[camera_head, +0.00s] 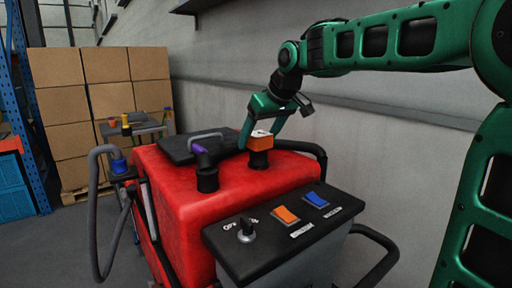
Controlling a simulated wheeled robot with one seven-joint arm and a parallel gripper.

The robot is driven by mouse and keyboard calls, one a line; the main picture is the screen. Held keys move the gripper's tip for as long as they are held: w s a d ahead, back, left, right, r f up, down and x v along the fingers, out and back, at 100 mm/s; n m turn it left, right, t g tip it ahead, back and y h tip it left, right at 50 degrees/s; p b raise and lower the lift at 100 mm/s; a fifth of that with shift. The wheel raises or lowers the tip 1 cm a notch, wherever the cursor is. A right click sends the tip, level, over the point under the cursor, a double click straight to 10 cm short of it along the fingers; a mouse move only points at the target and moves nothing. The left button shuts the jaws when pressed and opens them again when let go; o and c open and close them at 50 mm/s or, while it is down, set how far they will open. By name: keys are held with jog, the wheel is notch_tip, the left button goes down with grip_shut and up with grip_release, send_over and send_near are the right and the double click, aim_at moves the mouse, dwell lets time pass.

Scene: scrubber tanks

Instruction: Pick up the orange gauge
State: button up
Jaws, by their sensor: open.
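The orange gauge (261,143) has a pale top and sits upright on a black fitting (259,160) on top of the red scrubber tank (228,193). My green gripper (257,136) reaches down from above, with its fingers spread. One finger is to the left of the gauge and the other is behind or beside its upper right. I cannot tell whether either finger touches it.
A purple-ended hose fitting (205,165) and a black lid with a grey handle (207,139) are left of the gauge. A control panel (285,230) is in front. A wall is close behind; stacked boxes (88,100) stand at the back left.

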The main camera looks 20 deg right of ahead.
jog(key=shift+w+f, duration=0.15)
jog(key=shift+f, duration=0.05)
jog(key=c, duration=1.3)
jog(key=shift+o, duration=0.2)
jog(key=shift+r, duration=0.15)
jog(key=r, duration=0.2)
jog(key=a+r, duration=0.1)
jog(key=r, duration=0.1)
jog(key=shift+a+r, duration=0.1)
jog(key=shift+r, duration=0.15)
jog(key=s+a+r, duration=0.1)
jog(key=a+r, duration=0.8)
jog(key=a, duration=0.1)
jog(key=shift+s+a+r, duration=0.15)
jog(key=shift+s+a, duration=0.1)
jog(key=shift+s, duration=0.05)
